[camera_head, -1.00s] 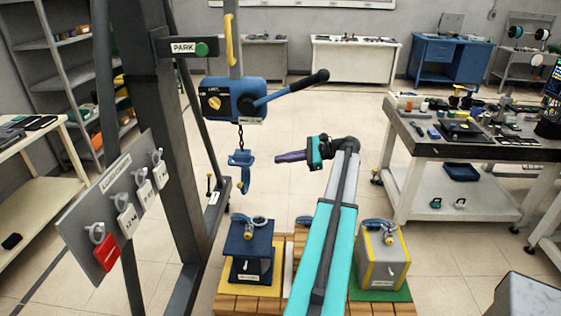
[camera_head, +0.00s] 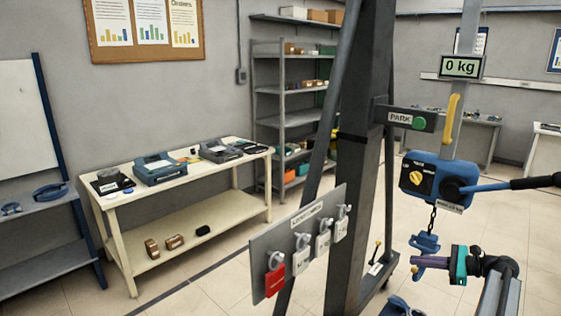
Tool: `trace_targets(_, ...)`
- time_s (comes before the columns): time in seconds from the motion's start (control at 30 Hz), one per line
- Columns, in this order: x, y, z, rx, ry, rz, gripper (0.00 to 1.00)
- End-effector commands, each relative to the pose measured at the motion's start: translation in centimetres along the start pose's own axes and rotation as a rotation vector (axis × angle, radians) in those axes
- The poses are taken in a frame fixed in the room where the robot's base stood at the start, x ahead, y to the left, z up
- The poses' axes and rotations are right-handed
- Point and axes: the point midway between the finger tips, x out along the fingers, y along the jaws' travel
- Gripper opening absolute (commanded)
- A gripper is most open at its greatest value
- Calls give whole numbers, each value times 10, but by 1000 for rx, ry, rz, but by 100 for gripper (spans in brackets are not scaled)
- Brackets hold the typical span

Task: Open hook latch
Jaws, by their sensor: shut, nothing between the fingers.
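The blue hook (camera_head: 425,243) hangs on a short chain (camera_head: 432,218) under the blue hoist body (camera_head: 437,183). My gripper (camera_head: 415,262), with purple fingers and a teal-and-black body, points left across the hook's lower part. The fingers are shut and hold nothing. They overlap the hook in this view, and I cannot tell whether they touch it. The latch itself is too small and too covered to make out.
The hoist hangs beside a dark upright post (camera_head: 355,160) with a PARK sign (camera_head: 405,117). A grey tag board (camera_head: 300,245) with a red tag (camera_head: 275,281) stands left of it. A bench (camera_head: 190,180) is farther left. A display (camera_head: 460,67) reads 0 kg.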

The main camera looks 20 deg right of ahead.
Motion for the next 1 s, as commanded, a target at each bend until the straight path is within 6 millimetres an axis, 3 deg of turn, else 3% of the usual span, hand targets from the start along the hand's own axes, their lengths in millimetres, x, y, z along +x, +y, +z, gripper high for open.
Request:
trace_targets(0.03,24,9,-1,5,-10,31,0)
trace_targets(0.1,53,21,-4,12,-19,70,0)
trace_targets(0.27,118,56,-11,30,-28,163,0)
trace_targets(0.5,205,124,-27,56,-10,310,0)
trace_targets(0.7,268,192,-42,60,25,437,0)
trace_targets(1.0,338,308,-69,15,96,632,0)
